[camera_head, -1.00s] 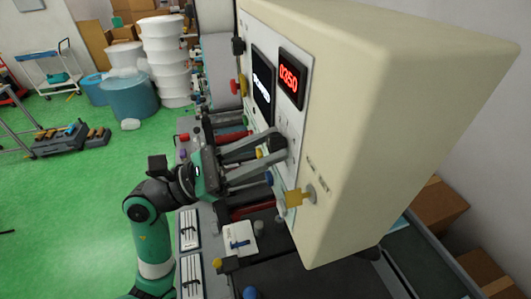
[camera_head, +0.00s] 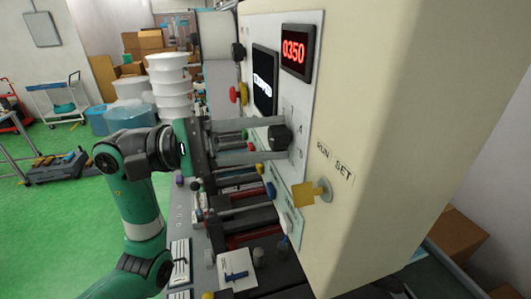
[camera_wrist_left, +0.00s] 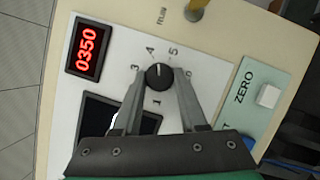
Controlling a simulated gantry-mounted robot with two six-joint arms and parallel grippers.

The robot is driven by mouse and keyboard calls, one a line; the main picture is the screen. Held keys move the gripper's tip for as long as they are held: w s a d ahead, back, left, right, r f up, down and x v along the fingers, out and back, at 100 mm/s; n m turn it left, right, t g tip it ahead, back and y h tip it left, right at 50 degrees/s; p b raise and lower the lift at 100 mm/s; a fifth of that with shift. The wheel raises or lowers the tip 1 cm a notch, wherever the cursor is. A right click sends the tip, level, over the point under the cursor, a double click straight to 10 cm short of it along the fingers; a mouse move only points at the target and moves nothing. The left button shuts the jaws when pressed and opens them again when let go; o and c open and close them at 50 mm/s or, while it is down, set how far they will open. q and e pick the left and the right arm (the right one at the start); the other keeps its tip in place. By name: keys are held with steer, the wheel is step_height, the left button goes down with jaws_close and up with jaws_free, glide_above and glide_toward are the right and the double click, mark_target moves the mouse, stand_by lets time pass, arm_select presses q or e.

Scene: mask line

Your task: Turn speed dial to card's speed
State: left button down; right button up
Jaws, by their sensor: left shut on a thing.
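The black round speed dial (camera_head: 280,137) is on the white face of the cream machine cabinet; it also shows in the left wrist view (camera_wrist_left: 159,77). Numbers stand around it, 3, 4, 5 and 6 among them, and its pale mark seems to point near 4 and 5. My left gripper (camera_head: 282,138) is shut on the dial, one finger on each side. A red display (camera_head: 294,51) above reads 0350. A black screen (camera_head: 264,78) beside it has white text too small to read. A white card (camera_head: 237,270) with a blue piece lies below; its print is unreadable. My right gripper is not in view.
A yellow key-like tab (camera_head: 304,195) sits at the RUN/SET switch below the dial. A red knob (camera_head: 238,95) sticks out at the panel's left. In the wrist view, a ZERO button (camera_wrist_left: 268,96) is at the right. Stacked white rolls (camera_head: 172,85) stand behind.

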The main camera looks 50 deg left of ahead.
arm_select(q)
steer(key=m+g+b, duration=0.1)
steer(key=m, duration=0.2)
steer(key=shift+y, duration=0.3)
steer(key=shift+r+m+g+y+b, duration=0.15)
steer(key=shift+m+g+y+b, duration=0.1)
steer(key=shift+m, duration=0.6)
steer(key=shift+r+m+g+y+b, duration=0.1)
steer(key=shift+m+g+y, duration=0.15)
steer(key=shift+m, duration=0.6)
steer(key=shift+c, duration=2.2)
jaws_free()
steer(key=shift+a, duration=0.1)
